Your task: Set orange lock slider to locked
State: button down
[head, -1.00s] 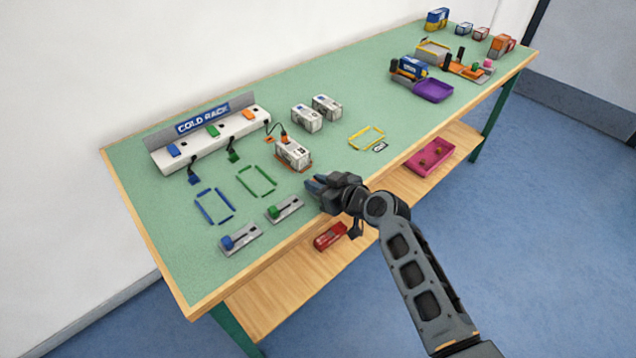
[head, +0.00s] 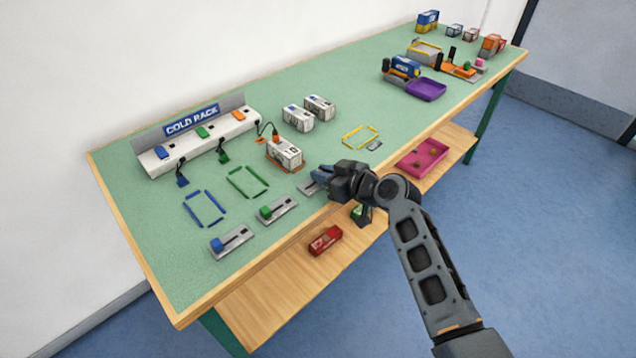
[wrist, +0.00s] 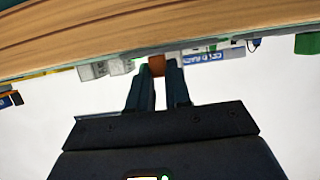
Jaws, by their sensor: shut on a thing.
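My gripper (head: 322,174) is at the table's front edge, over a grey slider plate (head: 309,188) whose left end shows beside the fingers. In the wrist view my gripper (wrist: 159,72) is shut on the orange lock slider (wrist: 157,64), a small orange block between the two fingertips. The orange block is hidden by the fingers in the head view. I cannot tell how far along its slot it stands.
A green slider (head: 266,212) and a blue slider (head: 218,244) sit on their own plates to the left. A red block (head: 325,240) lies on the lower shelf.

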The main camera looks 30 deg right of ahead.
jog(key=shift+d, duration=0.25)
jog(key=c, duration=1)
grip_release()
jog(key=shift+c, duration=0.2)
jog(key=v, duration=0.7)
jog(key=shift+s+r, duration=0.2)
jog(key=shift+s, duration=0.1)
jog(key=shift+s, duration=0.1)
